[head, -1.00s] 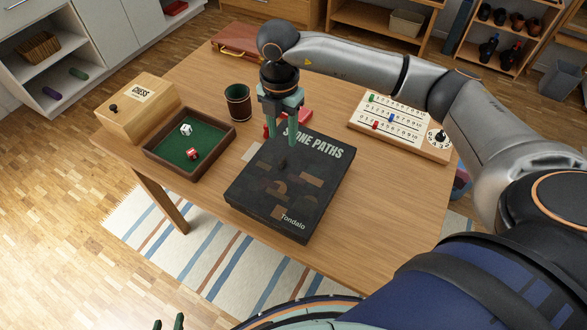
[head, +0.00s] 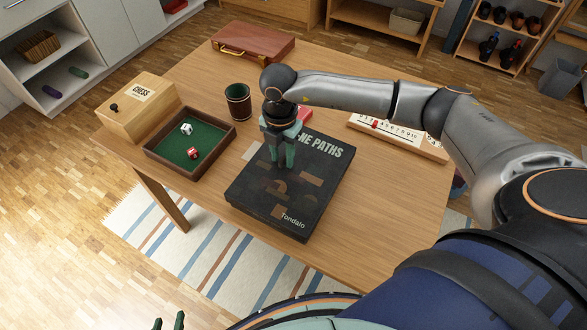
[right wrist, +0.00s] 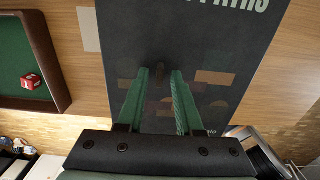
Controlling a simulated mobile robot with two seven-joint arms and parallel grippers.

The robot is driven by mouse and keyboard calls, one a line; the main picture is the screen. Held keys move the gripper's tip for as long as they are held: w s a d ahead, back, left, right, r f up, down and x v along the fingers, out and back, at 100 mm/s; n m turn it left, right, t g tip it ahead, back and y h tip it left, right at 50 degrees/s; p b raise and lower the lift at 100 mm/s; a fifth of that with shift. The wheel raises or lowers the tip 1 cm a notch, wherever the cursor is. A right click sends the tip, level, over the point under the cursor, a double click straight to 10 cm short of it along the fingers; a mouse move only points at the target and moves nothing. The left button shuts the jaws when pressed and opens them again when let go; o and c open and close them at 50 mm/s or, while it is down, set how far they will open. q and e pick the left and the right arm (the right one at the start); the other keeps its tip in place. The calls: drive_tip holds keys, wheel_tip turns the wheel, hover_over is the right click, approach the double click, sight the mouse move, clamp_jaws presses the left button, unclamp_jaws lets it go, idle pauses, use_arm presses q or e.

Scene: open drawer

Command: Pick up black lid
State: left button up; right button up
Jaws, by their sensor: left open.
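The black lid (head: 318,195) is the top of a dark flat game box marked "Tondalo" lying on the table. Contact cannot be told. My left gripper (head: 168,322) is open at the bottom edge, away from the table.
A green-lined dice tray (head: 168,150), a wooden chess box (head: 140,108) and a dark cup (head: 238,102) stand left of the lid. A red object (head: 305,114) is behind it. A number board (head: 420,142) lies right, partly behind my arm. A brown case (head: 253,46) is at the back.

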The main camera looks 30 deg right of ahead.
clamp_jaws()
idle(1.1)
